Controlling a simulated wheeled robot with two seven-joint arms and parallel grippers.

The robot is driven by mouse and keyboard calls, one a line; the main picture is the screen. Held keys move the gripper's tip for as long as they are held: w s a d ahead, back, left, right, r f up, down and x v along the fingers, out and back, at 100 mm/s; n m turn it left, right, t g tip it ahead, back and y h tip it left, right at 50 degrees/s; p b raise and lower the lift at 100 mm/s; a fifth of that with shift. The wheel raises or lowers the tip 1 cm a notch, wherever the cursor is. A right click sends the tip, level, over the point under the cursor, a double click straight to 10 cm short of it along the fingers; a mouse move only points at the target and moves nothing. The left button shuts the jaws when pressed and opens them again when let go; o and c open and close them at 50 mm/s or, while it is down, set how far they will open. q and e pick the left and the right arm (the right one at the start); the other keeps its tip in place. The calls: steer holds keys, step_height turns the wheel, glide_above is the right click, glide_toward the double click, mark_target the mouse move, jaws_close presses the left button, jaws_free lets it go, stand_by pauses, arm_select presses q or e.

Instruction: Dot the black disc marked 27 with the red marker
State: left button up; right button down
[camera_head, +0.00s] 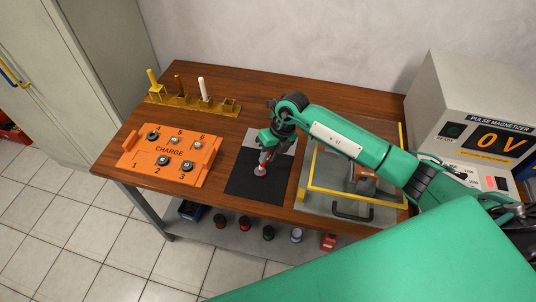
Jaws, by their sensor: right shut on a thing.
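My right gripper (267,148) reaches in from the right and points down over the black mat (243,188). It is shut on a slim red thing (265,157), which looks like the red marker; its tip is hard to make out. A small pale and reddish round thing (260,171) shows right below the gripper at the mat. I cannot tell if it touches the marker, and no number 27 is readable. Small dark and silvery pieces sit on the orange CHARGE tray (207,176); their marks are too small to read. My left gripper is not in view.
A yellow rack (180,101) at the back left holds yellow, brown and white upright items. A yellow-framed fixture (308,170) stands right of the mat, below my right arm. The pulse magnetizer (440,95) reads 0 V. Several small containers stand on the lower shelf (208,238).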

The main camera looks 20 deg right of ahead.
steer(key=shift+r+p, duration=2.05)
steer(key=shift+r, duration=1.45)
